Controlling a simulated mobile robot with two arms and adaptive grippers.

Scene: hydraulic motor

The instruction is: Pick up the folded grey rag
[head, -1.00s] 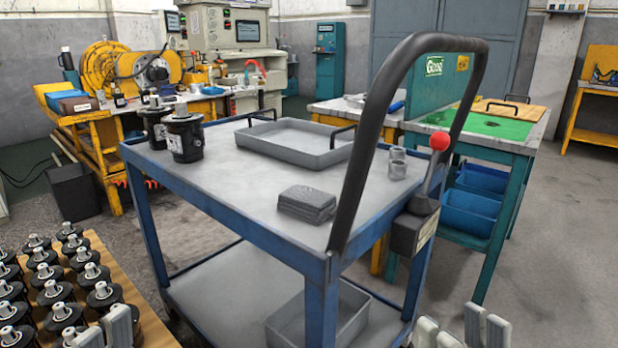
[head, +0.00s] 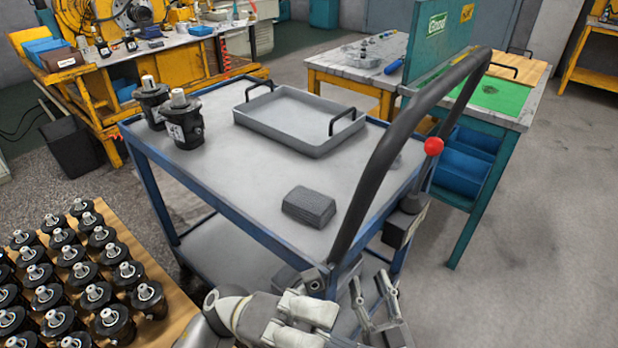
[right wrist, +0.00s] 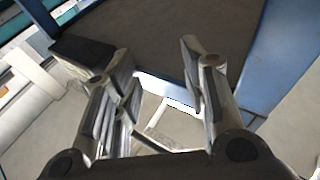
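The folded grey rag (head: 309,206) lies flat as a thick dark block on the top of the blue-framed cart (head: 238,196), near the front end by the handle, in the head view. My right gripper (head: 371,284) is below and to the right of the rag in the picture, near the cart's handle end. Its fingers are spread and nothing is between them. The right wrist view also shows the right gripper (right wrist: 158,52) open and empty; I cannot make out the rag there.
A grey tray (head: 290,151) with black handles and two black motors (head: 184,121) stand farther back on the cart. The curved black push handle (head: 380,190) with a red knob (head: 433,146) rises right of the rag. Several motors cover a wooden board (head: 172,318) at lower left.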

